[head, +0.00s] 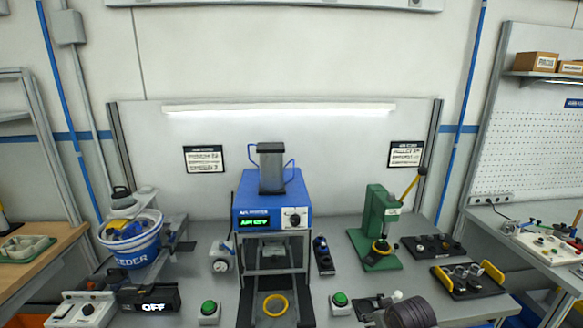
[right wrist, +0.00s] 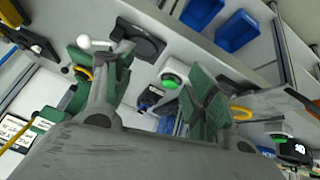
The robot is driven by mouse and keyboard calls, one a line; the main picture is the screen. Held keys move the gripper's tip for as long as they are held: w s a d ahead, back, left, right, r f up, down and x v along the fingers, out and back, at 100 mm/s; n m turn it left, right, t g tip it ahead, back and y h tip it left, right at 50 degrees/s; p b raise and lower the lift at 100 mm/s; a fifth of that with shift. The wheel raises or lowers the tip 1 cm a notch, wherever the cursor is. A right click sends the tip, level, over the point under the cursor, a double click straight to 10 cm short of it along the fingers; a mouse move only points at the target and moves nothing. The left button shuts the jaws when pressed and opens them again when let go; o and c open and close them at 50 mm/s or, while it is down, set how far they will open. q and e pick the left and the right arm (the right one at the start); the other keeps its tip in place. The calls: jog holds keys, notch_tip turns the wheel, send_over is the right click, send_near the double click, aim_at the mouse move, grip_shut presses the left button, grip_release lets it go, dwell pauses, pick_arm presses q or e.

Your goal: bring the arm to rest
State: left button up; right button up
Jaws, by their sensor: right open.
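My right gripper (right wrist: 160,95) is open in the right wrist view, its two green-padded fingers spread wide. Nothing is held between them. Past the gap I see a green push button (right wrist: 170,80) and a small dark-blue device (right wrist: 150,96), both apart from the fingers. A dark plate with a white knob (right wrist: 84,41) shows behind the left finger; I cannot tell the distance between them. My left gripper is in neither view.
On the bench stand a blue machine (head: 271,217) with a lit display, a green lever press (head: 378,228), a white-and-blue bucket (head: 132,247), green buttons (head: 208,309) and dark part trays (head: 469,281). A yellow ring (head: 276,304) lies under the machine. Blue bins (right wrist: 237,31) show in the wrist view.

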jog(key=s+a+f+m+g, duration=0.1)
jog(key=s+a+f+g, duration=0.1)
jog(key=s, duration=1)
jog(key=s+a+f+g, duration=0.1)
jog(key=s, duration=1)
notch_tip(320, 180, down, 34)
jog(key=s+g+b, duration=0.2)
jog(key=s, duration=0.1)
jog(key=s+d+f+b, duration=0.1)
jog(key=s+d+f, duration=0.1)
jog(key=s+f, duration=0.9)
jog(key=s+d+f+g+b, duration=0.1)
jog(key=s+f, duration=1)
jog(key=f, duration=0.1)
jog(key=shift+s+d, duration=0.3)
jog(key=shift+d, duration=0.05)
